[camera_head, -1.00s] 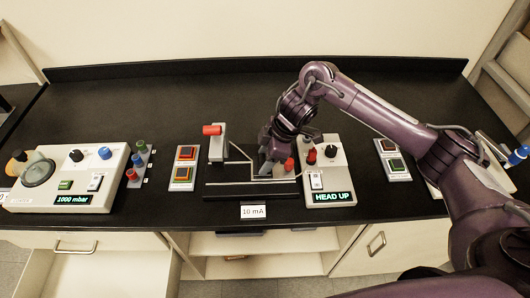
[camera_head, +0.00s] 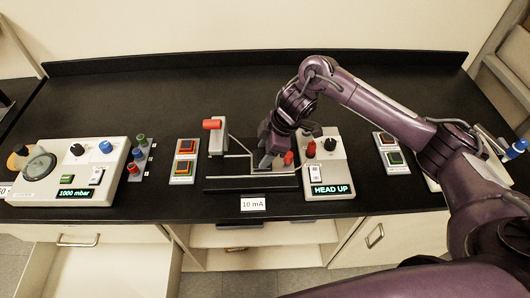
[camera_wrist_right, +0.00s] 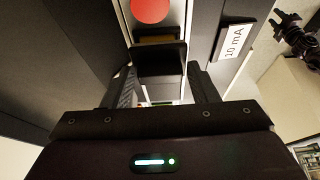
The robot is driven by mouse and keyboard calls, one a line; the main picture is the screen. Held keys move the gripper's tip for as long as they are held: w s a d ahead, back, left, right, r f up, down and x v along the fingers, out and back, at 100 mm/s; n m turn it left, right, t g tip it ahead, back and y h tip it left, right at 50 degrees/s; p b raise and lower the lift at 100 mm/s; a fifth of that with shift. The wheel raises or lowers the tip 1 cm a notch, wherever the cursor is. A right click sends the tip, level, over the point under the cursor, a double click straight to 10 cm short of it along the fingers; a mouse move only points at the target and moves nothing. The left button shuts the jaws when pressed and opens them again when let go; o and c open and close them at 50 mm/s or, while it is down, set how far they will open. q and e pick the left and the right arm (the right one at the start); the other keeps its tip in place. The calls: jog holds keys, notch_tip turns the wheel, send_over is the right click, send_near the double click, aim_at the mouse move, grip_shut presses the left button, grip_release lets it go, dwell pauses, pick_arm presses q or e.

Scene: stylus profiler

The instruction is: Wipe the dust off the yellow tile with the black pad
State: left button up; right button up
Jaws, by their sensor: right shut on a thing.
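My right gripper (camera_head: 266,161) is low over the dark stage of the middle device, left of the box that reads HEAD UP. In the right wrist view its two fingers (camera_wrist_right: 166,90) are shut on a black pad (camera_wrist_right: 158,60). A dull yellow strip (camera_wrist_right: 156,39), which looks like the edge of the yellow tile, shows just beyond the pad. The pad covers most of the tile, so I cannot tell how much dust is on it or whether the pad touches it. The head view does not show the tile clearly. My left gripper is not in view.
The white HEAD UP box (camera_head: 326,170) with knobs stands close on the right. A white lever with a red handle (camera_head: 213,124) stands on the left. A "10 mA" label (camera_head: 253,204) is at the bench front. The bench behind is clear.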

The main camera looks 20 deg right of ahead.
aim_at(264, 153)
dwell(0.3)
notch_tip(264, 153, up, 6)
jog(key=p, duration=0.6)
dwell(0.6)
jog(key=shift+w+r+b, duration=0.1)
jog(key=shift+b, duration=0.3)
jog(key=s+d+r+m+t+h+b, duration=0.1)
jog(key=s+d+m+t+h+b, duration=0.2)
jog(key=m+b, duration=0.7)
jog(key=s+m+h, duration=0.1)
jog(key=s+m, duration=0.1)
jog(key=m, duration=0.2)
jog(key=shift+s+d+r+m, duration=0.15)
jog(key=shift+r+m, duration=0.2)
jog(key=shift+m, duration=0.05)
